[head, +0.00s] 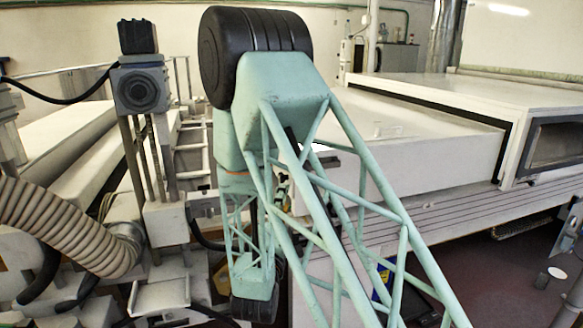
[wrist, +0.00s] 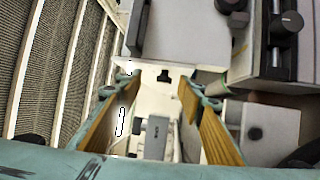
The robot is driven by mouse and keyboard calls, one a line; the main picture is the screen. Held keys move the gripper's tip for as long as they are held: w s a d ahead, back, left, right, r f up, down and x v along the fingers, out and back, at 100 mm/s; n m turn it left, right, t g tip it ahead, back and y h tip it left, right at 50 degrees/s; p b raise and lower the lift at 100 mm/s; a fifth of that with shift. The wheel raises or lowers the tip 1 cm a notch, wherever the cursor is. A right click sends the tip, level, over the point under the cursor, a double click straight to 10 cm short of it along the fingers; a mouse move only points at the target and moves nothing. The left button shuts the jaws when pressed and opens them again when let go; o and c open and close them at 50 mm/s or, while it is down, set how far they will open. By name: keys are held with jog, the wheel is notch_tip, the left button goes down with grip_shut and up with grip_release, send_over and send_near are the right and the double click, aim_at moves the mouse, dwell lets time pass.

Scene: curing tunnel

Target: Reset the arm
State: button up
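My arm fills the middle of the head view, a pale green lattice frame with a black drum-shaped joint at the top; it is folded, with its lower part hanging down. I cannot make out my gripper's fingers in the head view. In the wrist view my gripper (wrist: 160,92) shows two fingers with ochre inner pads, well apart. Nothing is held between them. Pale machine parts lie beyond the gap.
A long white tunnel housing (head: 455,100) stands at the right, with a dark window at its end. A ribbed hose (head: 62,225) and a grey motor unit (head: 140,90) on a post are at the left. A slatted panel (wrist: 65,60) lies left of my gripper.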

jog(key=s+d+r+m+g+h, duration=0.3)
jog(key=d+r+h, duration=0.25)
jog(key=d, duration=0.65)
jog(key=s+d+r+m+g+h, duration=0.25)
jog(key=s+d+r+h, duration=0.35)
jog(key=d, duration=0.6)
jog(key=s+d+r+m+g, duration=0.2)
jog(key=s+d+m+g, duration=0.15)
jog(key=s+d, duration=0.4)
jog(key=s+d+r+m+g, duration=0.2)
jog(key=s+d+g, duration=0.3)
jog(key=s+d, duration=0.3)
jog(key=s+d+f+m+g+y, duration=0.1)
jog(key=s+f+m+g+y, duration=0.15)
jog(key=s, duration=0.75)
jog(key=s+d+f+m+g+y, duration=0.1)
jog(key=s+d+g+y, duration=0.15)
jog(key=s, duration=0.85)
jog(key=s+a+t+y, duration=0.1)
jog(key=s+a+y, duration=0.1)
jog(key=a, duration=0.4)
jog(key=s+a+r+m+t+y, duration=0.1)
jog(key=s+a+y, duration=0.2)
jog(key=a+y, duration=0.1)
jog(key=s+a+t+y, duration=0.1)
jog(key=s+a+y, duration=0.2)
jog(key=a, duration=0.4)
jog(key=shift+a+r+p, duration=0.2)
jog(key=shift+a+p, duration=0.1)
jog(key=shift+p, duration=0.05)
